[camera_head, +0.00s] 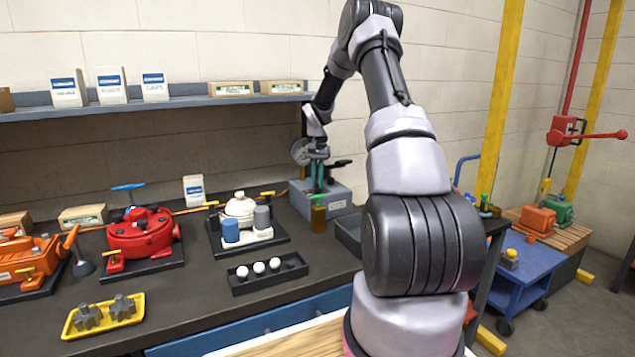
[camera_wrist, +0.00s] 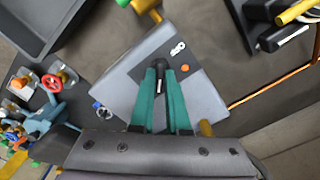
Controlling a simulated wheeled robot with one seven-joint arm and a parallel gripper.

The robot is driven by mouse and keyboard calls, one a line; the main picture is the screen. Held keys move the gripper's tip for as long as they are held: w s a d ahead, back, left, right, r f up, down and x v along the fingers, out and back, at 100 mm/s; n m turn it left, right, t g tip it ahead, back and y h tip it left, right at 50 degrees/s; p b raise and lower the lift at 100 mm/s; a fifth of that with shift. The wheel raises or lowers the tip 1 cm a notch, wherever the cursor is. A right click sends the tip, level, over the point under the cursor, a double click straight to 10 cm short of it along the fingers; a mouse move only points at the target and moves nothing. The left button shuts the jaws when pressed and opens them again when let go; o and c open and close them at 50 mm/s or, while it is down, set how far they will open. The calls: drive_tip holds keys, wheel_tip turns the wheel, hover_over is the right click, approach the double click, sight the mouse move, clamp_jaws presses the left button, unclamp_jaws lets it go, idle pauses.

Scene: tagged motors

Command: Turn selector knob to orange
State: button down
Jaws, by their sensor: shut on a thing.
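The selector box (camera_head: 331,198) is a grey block at the back right of the bench. It also shows in the wrist view (camera_wrist: 122,80), with an orange dot (camera_wrist: 185,68) and a small white mark (camera_wrist: 178,48) on its top face. The black selector knob (camera_wrist: 160,63) stands on that face, left of the orange dot. My gripper (camera_head: 317,158) is above the box, and its green fingers (camera_wrist: 161,78) are shut on the knob from both sides. The fingers cover part of the knob, and I cannot tell which mark it points to.
A dark tray (camera_head: 348,232) lies in front of the box. A white pump unit (camera_head: 240,208), a red machine (camera_head: 142,235) and a black holder with white balls (camera_head: 268,280) stand to the left. A shelf (camera_head: 190,102) runs along the wall behind.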

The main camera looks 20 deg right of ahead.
drive_tip(key=n, duration=0.4)
drive_tip(key=shift+a, duration=0.1)
drive_tip(key=n, duration=0.4)
drive_tip(key=shift+n, duration=0.3)
drive_tip(key=n, duration=0.4)
drive_tip(key=shift+a, duration=0.1)
drive_tip(key=n, duration=0.4)
drive_tip(key=shift+n, duration=0.6)
drive_tip(key=c, duration=0.9)
unclamp_jaws()
